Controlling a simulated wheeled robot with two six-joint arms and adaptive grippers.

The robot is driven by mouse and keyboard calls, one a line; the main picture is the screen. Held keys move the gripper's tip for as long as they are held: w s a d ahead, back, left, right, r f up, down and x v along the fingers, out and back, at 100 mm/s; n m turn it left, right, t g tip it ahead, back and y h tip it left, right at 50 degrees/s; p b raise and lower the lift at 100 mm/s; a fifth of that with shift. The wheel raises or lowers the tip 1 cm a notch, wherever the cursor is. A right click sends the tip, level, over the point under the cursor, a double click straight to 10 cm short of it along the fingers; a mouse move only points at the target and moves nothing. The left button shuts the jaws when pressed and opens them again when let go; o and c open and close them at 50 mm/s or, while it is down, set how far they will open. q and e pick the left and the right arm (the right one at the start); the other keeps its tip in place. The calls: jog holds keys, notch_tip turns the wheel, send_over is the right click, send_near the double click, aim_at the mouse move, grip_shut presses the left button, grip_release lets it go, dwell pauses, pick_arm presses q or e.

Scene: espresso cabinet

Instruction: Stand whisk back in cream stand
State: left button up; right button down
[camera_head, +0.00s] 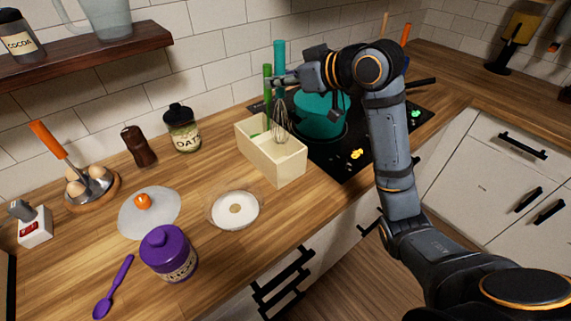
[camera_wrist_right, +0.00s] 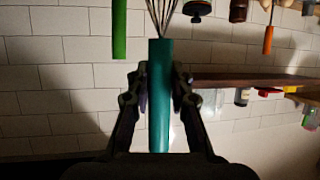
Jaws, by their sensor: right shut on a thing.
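The whisk (camera_head: 281,122) has a teal handle and wire loops that point down. My right gripper (camera_head: 281,82) is shut on its handle, which also shows between the fingers in the right wrist view (camera_wrist_right: 160,110). The whisk is upright. The cream stand (camera_head: 277,170) is an open rectangular box on the wooden counter. The wire loops overlap its opening, towards the back; I cannot tell how far inside they are. A green-handled utensil (camera_head: 267,85) stands upright at the back of the stand, left of the whisk. My left gripper is not in view.
A teal pot (camera_head: 318,118) sits on the black hob (camera_head: 375,140) right behind the stand. An oat jar (camera_head: 183,132) stands to the left. A shelf (camera_head: 90,55) hangs at upper left.

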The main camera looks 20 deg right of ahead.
aim_at(283, 102)
notch_tip(283, 102, down, 5)
jog(key=shift+s, duration=0.1)
jog(key=shift+f, duration=0.3)
notch_tip(283, 102, down, 4)
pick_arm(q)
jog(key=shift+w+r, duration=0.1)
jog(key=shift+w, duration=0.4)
pick_arm(e)
jog(key=shift+f, duration=0.1)
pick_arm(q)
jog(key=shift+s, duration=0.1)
pick_arm(e)
jog(key=c, duration=1.2)
grip_release()
